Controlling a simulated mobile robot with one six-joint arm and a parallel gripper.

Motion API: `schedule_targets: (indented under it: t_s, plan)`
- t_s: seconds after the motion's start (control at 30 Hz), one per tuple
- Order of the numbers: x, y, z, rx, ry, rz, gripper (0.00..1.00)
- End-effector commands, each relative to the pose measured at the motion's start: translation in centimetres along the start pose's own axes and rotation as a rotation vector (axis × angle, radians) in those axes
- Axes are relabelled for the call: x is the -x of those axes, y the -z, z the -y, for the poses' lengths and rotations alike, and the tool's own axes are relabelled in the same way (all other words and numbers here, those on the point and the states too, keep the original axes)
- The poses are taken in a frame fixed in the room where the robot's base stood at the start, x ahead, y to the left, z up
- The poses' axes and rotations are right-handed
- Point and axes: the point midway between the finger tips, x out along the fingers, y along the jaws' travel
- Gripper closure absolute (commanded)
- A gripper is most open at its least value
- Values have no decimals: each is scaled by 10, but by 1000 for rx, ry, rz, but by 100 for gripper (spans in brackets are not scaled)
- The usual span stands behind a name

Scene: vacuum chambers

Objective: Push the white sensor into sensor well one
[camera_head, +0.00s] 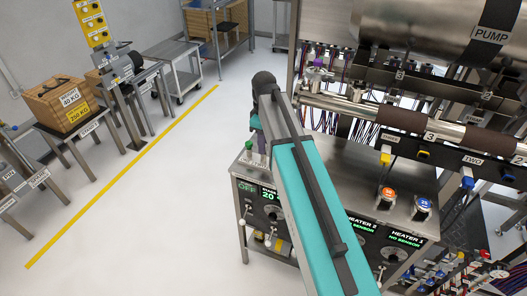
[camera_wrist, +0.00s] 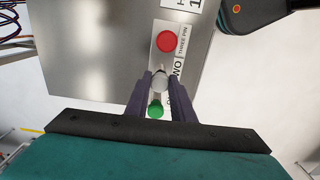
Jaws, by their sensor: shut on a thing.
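In the wrist view my gripper (camera_wrist: 160,90) has its two dark fingers closed on either side of a pale grey-white piece (camera_wrist: 160,78). A round green cap (camera_wrist: 155,111) shows between the fingers, nearer the camera. I cannot tell for sure that this piece is the white sensor. In the head view a green-topped piece (camera_head: 248,145) stands at the left end of the metal cabinet top (camera_head: 350,165); my arm hides most of the gripper there. I cannot make out sensor well one; the heater panel (camera_head: 405,238) below reads "NO SENSOR".
A red round fitting (camera_wrist: 166,41) on a white label lies just beyond the fingertips. Orange (camera_head: 389,194) and blue (camera_head: 423,204) round caps stand on the cabinet top. Pipes and the pump (camera_head: 440,35) crowd the right. Open floor (camera_head: 170,200) lies to the left.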

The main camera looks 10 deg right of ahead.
Motion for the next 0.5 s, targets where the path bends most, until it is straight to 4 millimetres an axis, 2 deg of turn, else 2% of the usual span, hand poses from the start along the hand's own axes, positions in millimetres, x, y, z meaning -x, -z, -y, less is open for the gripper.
schedule_targets:
  t_s: [0.5]
  plan:
    - [15, 1, 1, 1, 0, 0, 100]
